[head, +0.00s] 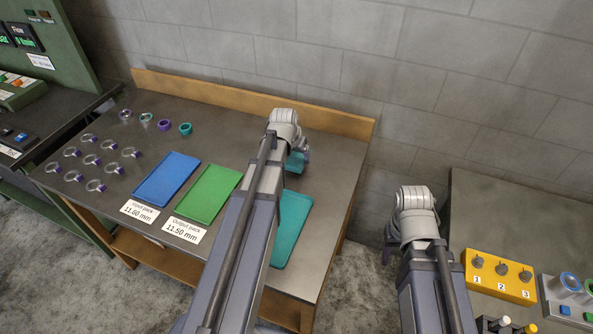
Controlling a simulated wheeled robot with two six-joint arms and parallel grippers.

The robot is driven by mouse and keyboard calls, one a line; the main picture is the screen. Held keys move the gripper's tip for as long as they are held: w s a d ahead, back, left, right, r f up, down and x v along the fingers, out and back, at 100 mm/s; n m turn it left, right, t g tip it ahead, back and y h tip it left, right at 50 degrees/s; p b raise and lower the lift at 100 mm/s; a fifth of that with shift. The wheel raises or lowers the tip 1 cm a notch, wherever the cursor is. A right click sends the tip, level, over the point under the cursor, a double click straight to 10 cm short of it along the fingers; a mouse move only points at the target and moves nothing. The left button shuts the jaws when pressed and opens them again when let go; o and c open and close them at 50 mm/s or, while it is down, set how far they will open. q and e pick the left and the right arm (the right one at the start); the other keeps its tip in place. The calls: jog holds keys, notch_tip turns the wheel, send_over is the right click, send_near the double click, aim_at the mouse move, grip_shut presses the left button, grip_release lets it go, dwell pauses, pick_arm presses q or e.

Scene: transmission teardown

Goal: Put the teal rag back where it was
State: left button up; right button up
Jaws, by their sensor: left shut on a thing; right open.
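My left gripper (301,154) is over the right part of the workbench, mostly hidden behind its own wrist and arm. It is shut on the teal rag (295,163), of which only a small part shows beside and below the wrist. A flat teal tray or mat (293,232) lies on the bench nearer the front, partly covered by my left arm. I cannot tell whether the rag touches the bench. My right gripper (387,254) is open and empty, over the gap between the bench and the right-hand table, partly hidden by its wrist.
A blue mat (166,180) and a green mat (209,193) lie left of my arm, with labels in front. A wooden ledge (230,98) edges the back.

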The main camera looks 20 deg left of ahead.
aim_at(296, 163)
pick_arm(q)
jog(key=shift+f, duration=0.15)
notch_tip(296, 163, down, 4)
jog(key=b, duration=0.3)
jog(key=shift+r, duration=0.25)
jog(key=shift+b, duration=0.3)
jog(key=shift+f, duration=0.15)
jog(key=o, duration=1)
